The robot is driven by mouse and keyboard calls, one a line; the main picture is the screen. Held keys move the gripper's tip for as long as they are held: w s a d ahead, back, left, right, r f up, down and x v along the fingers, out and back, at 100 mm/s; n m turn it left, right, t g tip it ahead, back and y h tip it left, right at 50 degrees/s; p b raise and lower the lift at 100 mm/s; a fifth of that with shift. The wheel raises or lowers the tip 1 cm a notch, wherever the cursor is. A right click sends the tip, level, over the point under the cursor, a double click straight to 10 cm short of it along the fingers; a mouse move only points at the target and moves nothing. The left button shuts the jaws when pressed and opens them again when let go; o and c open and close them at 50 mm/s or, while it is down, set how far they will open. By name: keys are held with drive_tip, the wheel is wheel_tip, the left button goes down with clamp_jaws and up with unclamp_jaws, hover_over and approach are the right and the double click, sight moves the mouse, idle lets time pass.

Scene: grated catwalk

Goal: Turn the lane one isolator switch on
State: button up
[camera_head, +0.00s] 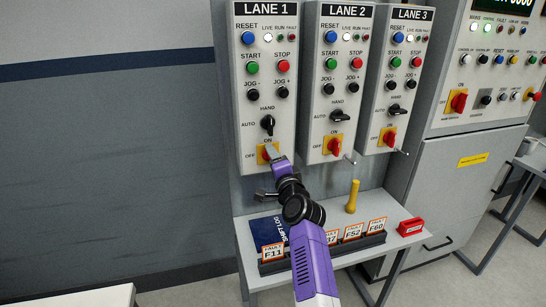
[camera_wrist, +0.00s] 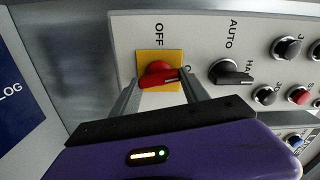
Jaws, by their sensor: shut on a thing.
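The lane one isolator is a red rotary switch (camera_head: 264,155) on a yellow plate, low on the LANE 1 panel (camera_head: 251,125). It also shows in the wrist view as a red knob (camera_wrist: 158,72) on the yellow plate. My gripper (camera_head: 270,150) reaches up to it, one finger on each side, and is shut on the knob. In the wrist view the OFF label is above the plate. The handle's pale mark points right, toward the partly hidden ON label. The fingers hide part of the switch in the head view.
The black HAND/AUTO selector (camera_head: 267,124) sits just above the isolator. LANE 2 (camera_head: 337,100) and LANE 3 (camera_head: 398,100) panels stand to the right. Below is a shelf with a blue logbook (camera_head: 268,231), fault cards (camera_head: 273,251) and a yellow-handled object (camera_head: 353,196).

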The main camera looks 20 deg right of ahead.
drive_tip(key=shift+m+p, duration=0.45)
drive_tip(key=shift+m, duration=0.75)
drive_tip(key=shift+f, duration=0.1)
drive_tip(key=o, duration=1.4)
drive_tip(key=s+p, duration=0.1)
drive_tip(key=s, duration=0.6)
drive_tip(key=shift+s, duration=0.4)
